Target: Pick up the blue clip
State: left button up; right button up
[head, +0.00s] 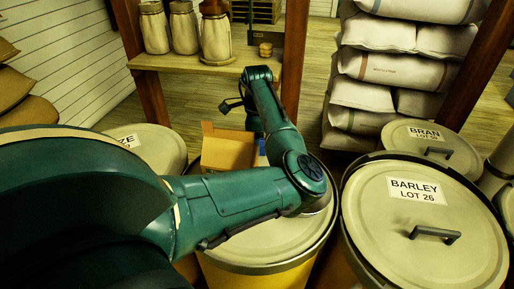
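A small blue patch (262,153) shows beside the right side of an open cardboard box (225,150), partly covered by my arm. I cannot tell whether it is the blue clip. My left arm comes in from the left and reaches across the middle drum. My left gripper (231,104) is dark and small, beyond the box and in front of the shelf. I cannot tell whether its fingers are open or shut. My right gripper is not in view.
The box stands by the middle drum lid (270,235), largely hidden under my arm. A barley drum (385,230) and a bran drum (405,135) stand right. Sacks (400,68) are stacked behind. A wooden shelf (180,63) holds several jars (185,28).

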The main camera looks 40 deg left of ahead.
pick_arm(q)
jog(key=c, duration=1)
jog(key=shift+c, duration=0.2)
jog(key=shift+r, duration=0.5)
notch_tip(320, 180, up, 7)
jog(key=shift+w+f+p, duration=0.1)
jog(key=shift+f+p, duration=0.1)
jog(key=shift+p, duration=0.6)
jog(key=w+d, duration=0.4)
jog(key=d, duration=0.4)
jog(key=w+d, duration=0.4)
jog(key=d, duration=0.3)
jog(key=shift+w+d+f, duration=0.25)
jog(key=shift+w+d, duration=0.05)
jog(key=shift+d, duration=0.1)
